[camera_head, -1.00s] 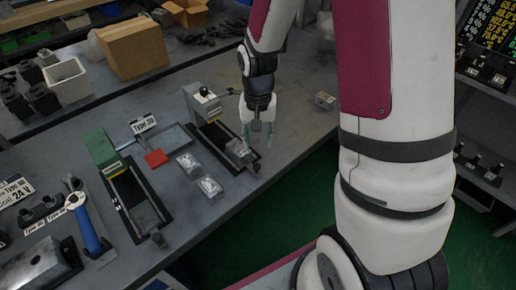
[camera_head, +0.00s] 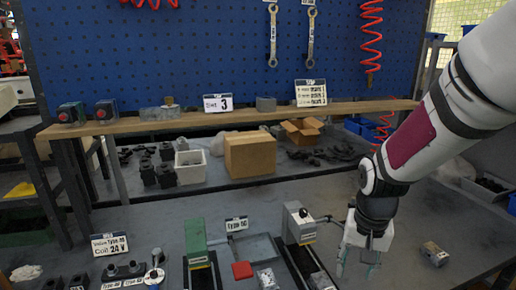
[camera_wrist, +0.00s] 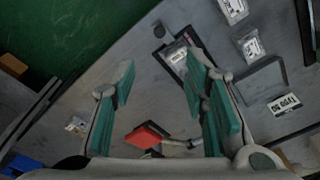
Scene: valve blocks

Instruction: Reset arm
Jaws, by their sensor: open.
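My gripper (camera_head: 358,258) is open, low over the table just right of a grey clamp fixture (camera_head: 299,224). In the wrist view my gripper (camera_wrist: 158,75) shows two green-padded fingers spread wide with nothing held. Beyond the fingers, a clear-looking block sits in the end of a black fixture channel (camera_wrist: 174,57). A red piece on a metal rod (camera_wrist: 148,136) shows between the fingers. A small grey block (camera_head: 434,253) lies apart on the table to the right of my gripper; it also shows in the wrist view (camera_wrist: 76,126).
A green fixture (camera_head: 195,242), a red square (camera_head: 242,270) and a clear-wrapped block (camera_head: 266,279) are left of the clamp. A cardboard box (camera_head: 250,155) and white bin (camera_head: 190,167) stand behind. A wooden shelf (camera_head: 225,122) crosses the back. The table's right side is mostly clear.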

